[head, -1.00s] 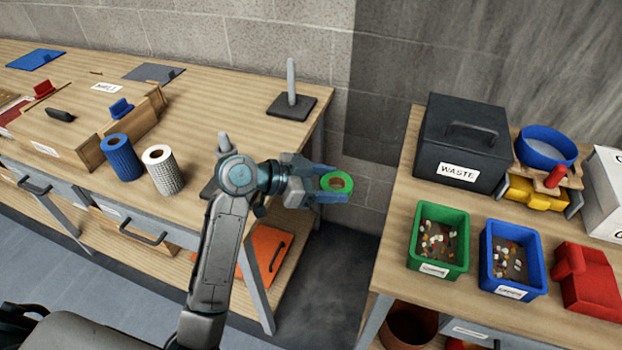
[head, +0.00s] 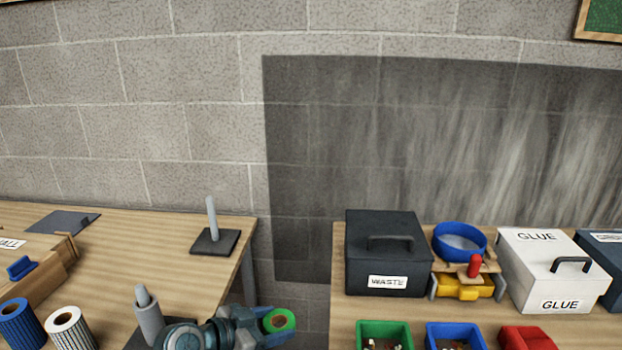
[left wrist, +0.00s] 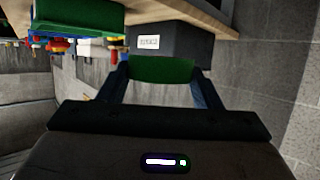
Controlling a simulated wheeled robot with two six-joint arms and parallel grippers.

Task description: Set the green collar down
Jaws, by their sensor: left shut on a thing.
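The green collar (head: 279,321) is a short green ring with a brown inside, held in my left gripper (head: 271,325) at the bottom of the head view. It also shows in the left wrist view as a green band (left wrist: 162,70) spanning the two fingers. The left gripper is shut on it, over the gap between the two tables. In the head view no support shows directly under the collar. My right gripper is not in view.
A dark base with an upright peg (head: 214,240) stands on the left table, behind the gripper. Blue and white rolls (head: 68,330) stand at lower left. The right table holds a black WASTE box (head: 386,262), a blue bowl (head: 460,241), a white GLUE box (head: 553,272) and green and blue bins.

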